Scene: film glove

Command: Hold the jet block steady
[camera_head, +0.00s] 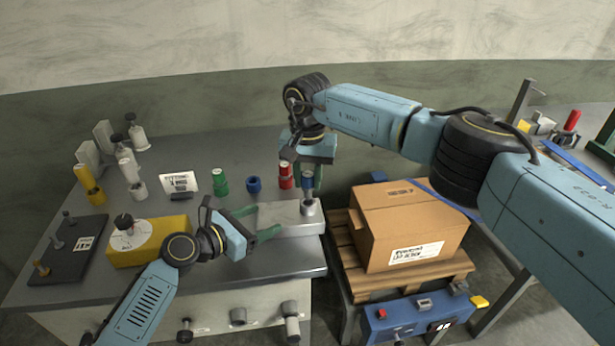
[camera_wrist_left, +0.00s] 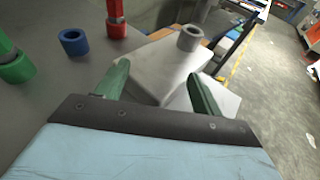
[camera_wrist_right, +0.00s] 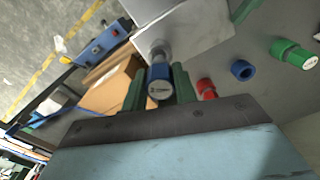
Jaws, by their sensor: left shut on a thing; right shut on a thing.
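The pale grey jet block (camera_head: 285,217) lies at the table's right front corner, with a short round post (camera_head: 309,208) near its right end. My left gripper (camera_head: 262,222) is shut on the block from the left; its green fingers (camera_wrist_left: 160,88) straddle the block in the left wrist view. My right gripper (camera_head: 304,178) is shut on a blue-topped cylinder (camera_wrist_right: 160,82), upright over the post. A grey lower part of the cylinder points at the post; whether they touch I cannot tell.
A red cylinder (camera_head: 286,177), a blue ring (camera_head: 254,184) and a green cylinder (camera_head: 220,182) stand behind the block. A yellow box (camera_head: 150,247) and a dark plate (camera_head: 68,250) lie left. A cardboard box (camera_head: 405,225) on a pallet stands right of the table edge.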

